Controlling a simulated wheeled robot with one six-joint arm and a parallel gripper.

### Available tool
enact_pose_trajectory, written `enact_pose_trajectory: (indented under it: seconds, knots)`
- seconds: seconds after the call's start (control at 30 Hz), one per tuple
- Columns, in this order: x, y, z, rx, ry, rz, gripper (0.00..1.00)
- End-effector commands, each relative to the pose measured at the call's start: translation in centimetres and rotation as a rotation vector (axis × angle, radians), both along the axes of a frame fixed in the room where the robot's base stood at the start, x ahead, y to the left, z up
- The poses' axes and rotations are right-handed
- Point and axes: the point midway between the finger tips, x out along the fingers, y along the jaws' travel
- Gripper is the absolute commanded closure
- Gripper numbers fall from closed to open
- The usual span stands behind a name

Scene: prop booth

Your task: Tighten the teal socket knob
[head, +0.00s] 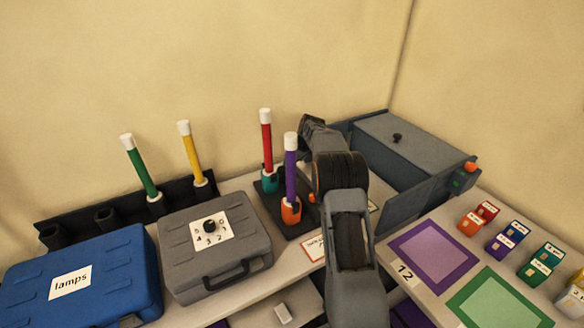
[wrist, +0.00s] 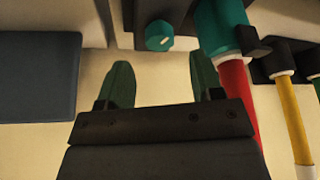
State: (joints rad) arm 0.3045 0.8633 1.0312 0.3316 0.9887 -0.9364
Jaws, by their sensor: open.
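A red rod (wrist: 238,105) stands in that socket. My gripper (wrist: 164,72) is open and empty. The knob lies just past its fingertips, between their lines in the picture, with no contact visible. In the head view the teal socket (head: 270,181) and red rod (head: 266,140) show left of my arm. I cannot make out the teal knob or my fingertips there.
A purple rod (head: 291,168) in an orange socket (head: 290,211) stands close by, with an orange knob (head: 312,197). A grey cabinet (head: 410,145) is right of my arm. Grey (head: 215,268) and blue (head: 85,285) cases are left. Yellow (head: 190,150) and green (head: 140,168) rods stand behind.

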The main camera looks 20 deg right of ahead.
Motion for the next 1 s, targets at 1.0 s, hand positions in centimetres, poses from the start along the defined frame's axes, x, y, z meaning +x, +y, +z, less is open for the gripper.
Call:
enact_pose_trajectory:
  seconds: [1.0]
  knots:
    - [-3.1, -1.8, 8.4, -0.001, -0.001, -0.003, 0.40]
